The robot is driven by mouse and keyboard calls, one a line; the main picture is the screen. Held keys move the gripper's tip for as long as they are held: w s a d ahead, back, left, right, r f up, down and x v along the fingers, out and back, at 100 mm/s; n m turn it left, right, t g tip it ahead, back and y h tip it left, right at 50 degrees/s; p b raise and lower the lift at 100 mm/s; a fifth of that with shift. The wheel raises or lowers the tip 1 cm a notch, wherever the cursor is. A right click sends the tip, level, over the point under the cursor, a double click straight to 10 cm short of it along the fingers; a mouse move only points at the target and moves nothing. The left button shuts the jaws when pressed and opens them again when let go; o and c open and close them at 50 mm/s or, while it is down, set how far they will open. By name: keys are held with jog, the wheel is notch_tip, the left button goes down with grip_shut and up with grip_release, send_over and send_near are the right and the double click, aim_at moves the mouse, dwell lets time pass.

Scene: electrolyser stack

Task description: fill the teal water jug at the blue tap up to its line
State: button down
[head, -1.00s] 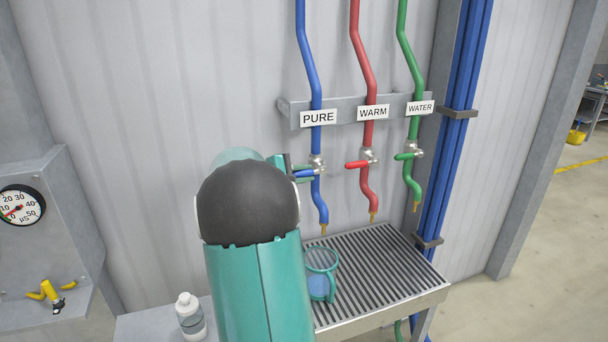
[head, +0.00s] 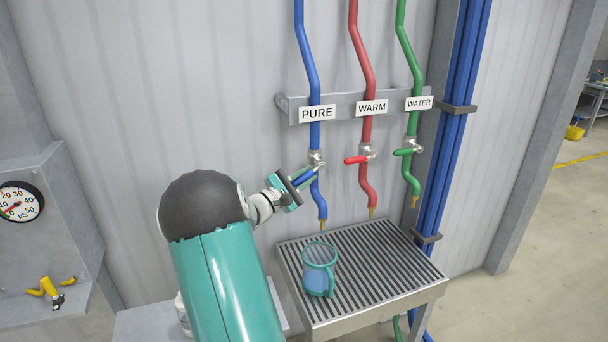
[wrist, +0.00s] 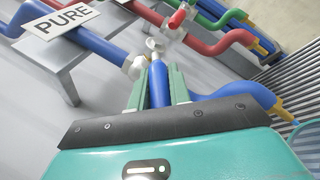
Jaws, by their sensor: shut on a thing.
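The blue tap (head: 316,158), under the PURE sign, has a lever handle and a downward spout with a brass tip. My gripper (head: 302,179) is shut on the tap's blue lever, which shows between the two green fingers (wrist: 160,85) in the wrist view. The lever slants down to the left in the head view. The teal water jug (head: 331,271) stands upright on the slatted drain table (head: 374,305), below the spout. Its lower part looks blue.
A red WARM tap (head: 366,156) and a green WATER tap (head: 411,148) stand close by on the right. A grey sign rail (head: 343,110) runs above the levers. A gauge (head: 19,202) and a yellow valve (head: 48,288) are at the left.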

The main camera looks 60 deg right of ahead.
jog(key=shift+d+f+n+h, duration=0.15)
jog(key=shift+f+n+h, duration=0.2)
jog(key=shift+h, duration=0.45)
jog(key=shift+s, duration=0.1)
jog(key=c, duration=1.3)
grip_release()
jog(key=v, duration=1.3)
jog(key=shift+a+f, duration=0.15)
jog(key=shift+a, duration=0.15)
